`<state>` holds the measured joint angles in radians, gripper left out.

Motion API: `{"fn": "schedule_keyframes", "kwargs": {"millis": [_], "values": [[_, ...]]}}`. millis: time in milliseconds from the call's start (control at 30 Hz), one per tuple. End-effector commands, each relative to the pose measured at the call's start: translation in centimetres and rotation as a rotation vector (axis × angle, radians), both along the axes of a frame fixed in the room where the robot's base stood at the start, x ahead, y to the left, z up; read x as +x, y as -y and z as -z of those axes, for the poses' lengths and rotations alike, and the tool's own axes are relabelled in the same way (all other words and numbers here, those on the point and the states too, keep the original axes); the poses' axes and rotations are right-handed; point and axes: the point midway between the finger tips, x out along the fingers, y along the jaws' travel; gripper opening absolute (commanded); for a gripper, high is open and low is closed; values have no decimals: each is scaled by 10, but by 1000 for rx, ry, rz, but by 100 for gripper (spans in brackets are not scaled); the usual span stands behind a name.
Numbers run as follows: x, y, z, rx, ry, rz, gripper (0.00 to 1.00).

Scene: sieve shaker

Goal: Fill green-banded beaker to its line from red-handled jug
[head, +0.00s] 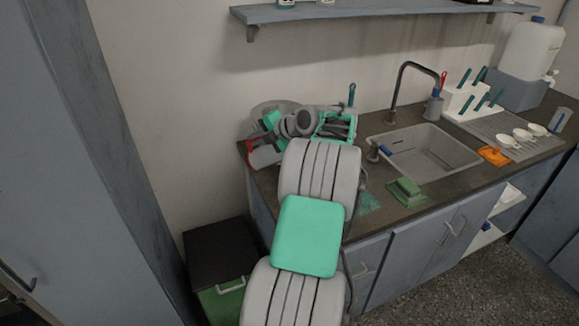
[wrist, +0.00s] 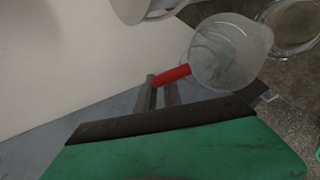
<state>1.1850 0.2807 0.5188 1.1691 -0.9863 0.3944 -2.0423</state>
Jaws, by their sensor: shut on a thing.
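My gripper (wrist: 160,84) is shut on the red handle (wrist: 173,75) of a clear jug (wrist: 231,50) in the wrist view. The jug's body extends to the right of my fingers, and its mouth shows as a wide round opening. I cannot tell the liquid level in it. In the head view the red handle (head: 251,148) and the pale jug body (head: 264,157) show at the left end of the counter, partly behind my arm. I cannot make out a green-banded beaker or its line in either view.
The counter (head: 404,204) holds a sink (head: 428,151) with a tap (head: 397,90), a green sponge (head: 405,191) and a drying rack (head: 508,132). A second clear round vessel (wrist: 291,24) shows at the wrist view's upper right. A shelf (head: 370,12) runs above.

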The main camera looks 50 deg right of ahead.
Motion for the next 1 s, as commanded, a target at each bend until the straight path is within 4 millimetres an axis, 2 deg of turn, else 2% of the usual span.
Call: {"fn": "schedule_keyframes", "kwargs": {"millis": [1000], "values": [[-2, 2, -6, 22, 47, 1, 0]]}}
